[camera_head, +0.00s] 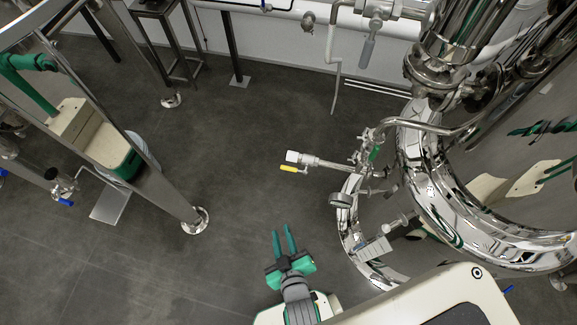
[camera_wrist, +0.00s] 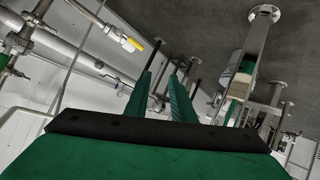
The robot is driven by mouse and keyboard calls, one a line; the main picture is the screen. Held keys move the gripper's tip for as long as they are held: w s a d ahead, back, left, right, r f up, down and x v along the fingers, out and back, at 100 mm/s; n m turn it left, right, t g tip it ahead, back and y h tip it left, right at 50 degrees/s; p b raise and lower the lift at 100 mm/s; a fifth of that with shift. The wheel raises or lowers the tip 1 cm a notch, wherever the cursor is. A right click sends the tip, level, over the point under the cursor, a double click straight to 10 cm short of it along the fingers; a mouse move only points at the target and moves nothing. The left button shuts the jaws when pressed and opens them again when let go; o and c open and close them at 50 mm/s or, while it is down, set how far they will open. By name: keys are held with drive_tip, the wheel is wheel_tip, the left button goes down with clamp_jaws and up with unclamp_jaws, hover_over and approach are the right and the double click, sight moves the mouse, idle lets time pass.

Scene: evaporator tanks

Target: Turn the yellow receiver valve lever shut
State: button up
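The yellow valve lever (camera_head: 289,169) sits on the end of a thin horizontal metal pipe that sticks out left from the polished tank. It lies roughly in line with that pipe. In the wrist view the yellow lever (camera_wrist: 135,44) shows at the upper left, beyond my fingers. My gripper (camera_head: 281,231) has green fingers that stand apart with nothing between them. In the head view it is below the lever, with clear space between. In the wrist view my gripper (camera_wrist: 166,62) points into the room, with the lever left of the fingertips.
The large polished tank (camera_head: 440,200) with its fittings stands at the right. Dark open floor (camera_head: 240,130) lies between.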

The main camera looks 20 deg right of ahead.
drive_tip(key=w+d+f+n+g, duration=0.2)
drive_tip(key=w+d+f, duration=0.3)
drive_tip(key=w+f, duration=0.1)
drive_tip(key=n+g+y, duration=0.4)
drive_tip(key=n+g, duration=0.1)
drive_tip(key=n, duration=0.2)
approach(289, 168)
drive_tip(key=x, duration=0.8)
drive_tip(key=shift+w, duration=0.1)
drive_tip(key=shift+d, duration=0.1)
clamp_jaws()
